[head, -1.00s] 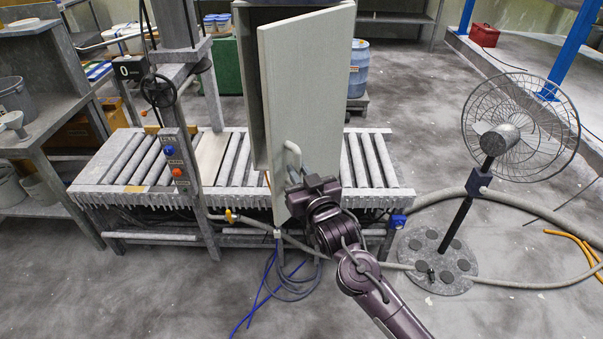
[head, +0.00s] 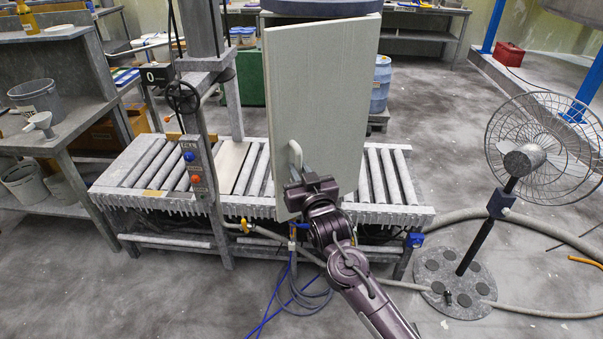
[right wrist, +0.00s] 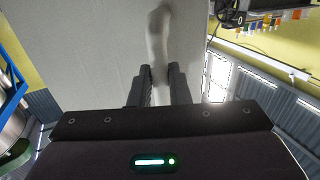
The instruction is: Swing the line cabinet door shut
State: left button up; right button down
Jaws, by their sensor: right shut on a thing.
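The line cabinet door (head: 325,95) is a pale grey-green panel standing over the roller conveyor. It faces me at a slight angle, with its left edge nearer to me, and hides the cabinet's inside. I cannot tell whether a small gap is left behind it. Its pale bar handle (head: 295,154) is near the lower left edge. My right gripper (head: 302,180) is shut on the handle. In the right wrist view, the gripper's two dark fingers (right wrist: 158,88) stand on either side of the handle (right wrist: 157,35). My left gripper is not in view.
A roller conveyor (head: 385,175) runs below the door. A control post (head: 195,165) with buttons stands left of it. A wire fan (head: 530,155) stands at right, with hoses (head: 545,312) on the floor. Blue cables (head: 285,295) hang below the conveyor.

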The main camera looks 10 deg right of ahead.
aim_at(287, 160)
jog(key=w, duration=0.1)
jog(key=w+a+b, duration=0.1)
jog(key=w, duration=0.1)
jog(key=w+a+b, duration=0.1)
jog(key=w, duration=0.1)
jog(key=shift+w+r, duration=0.2)
jog(key=shift+w, duration=0.05)
jog(key=c, duration=1.3)
grip_release()
jog(key=shift+s+a, duration=0.1)
jog(key=shift+f, duration=0.1)
jog(key=shift+f, duration=0.1)
